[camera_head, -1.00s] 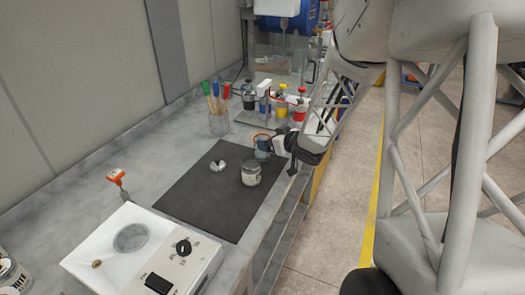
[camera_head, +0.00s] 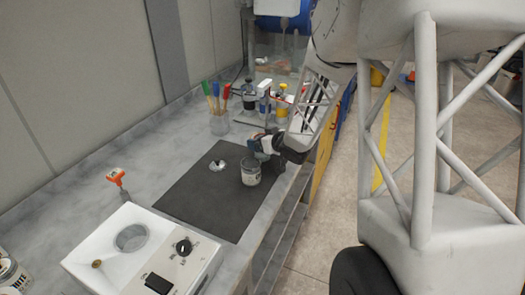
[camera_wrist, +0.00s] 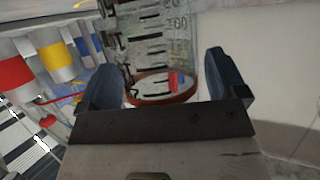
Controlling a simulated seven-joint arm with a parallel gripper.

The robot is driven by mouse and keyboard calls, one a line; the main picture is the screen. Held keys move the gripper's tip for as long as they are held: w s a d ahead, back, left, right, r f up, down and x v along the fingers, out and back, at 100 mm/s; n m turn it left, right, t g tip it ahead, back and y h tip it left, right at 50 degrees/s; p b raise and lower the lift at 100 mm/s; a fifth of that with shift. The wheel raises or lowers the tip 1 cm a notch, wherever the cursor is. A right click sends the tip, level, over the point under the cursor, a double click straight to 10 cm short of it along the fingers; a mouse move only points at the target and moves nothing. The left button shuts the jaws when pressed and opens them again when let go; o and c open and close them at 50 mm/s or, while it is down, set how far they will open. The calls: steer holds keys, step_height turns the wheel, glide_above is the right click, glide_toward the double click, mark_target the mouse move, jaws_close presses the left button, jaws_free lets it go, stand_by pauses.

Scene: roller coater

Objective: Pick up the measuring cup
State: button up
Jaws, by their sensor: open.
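The measuring cup, a clear vessel with printed scale marks and a reddish-brown rim (camera_wrist: 186,94), shows in the wrist view. Its rim lies between the two blue fingers of my gripper (camera_wrist: 165,82). Gaps show on both sides, so the fingers look apart from it. In the head view my gripper (camera_head: 262,147) is low over the far right part of the dark mat (camera_head: 205,205). It hides most or all of the cup there. My gripper is open and holds nothing.
A holder with coloured-handled tools (camera_head: 219,124) and bottles (camera_head: 265,100) stand behind. A white device (camera_head: 145,250) stands in front.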

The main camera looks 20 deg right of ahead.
steer(key=shift+c, duration=0.2)
stand_by(0.3)
steer(key=c, duration=1)
steer(key=shift+r, duration=0.1)
step_height(320, 180, up, 10)
stand_by(0.6)
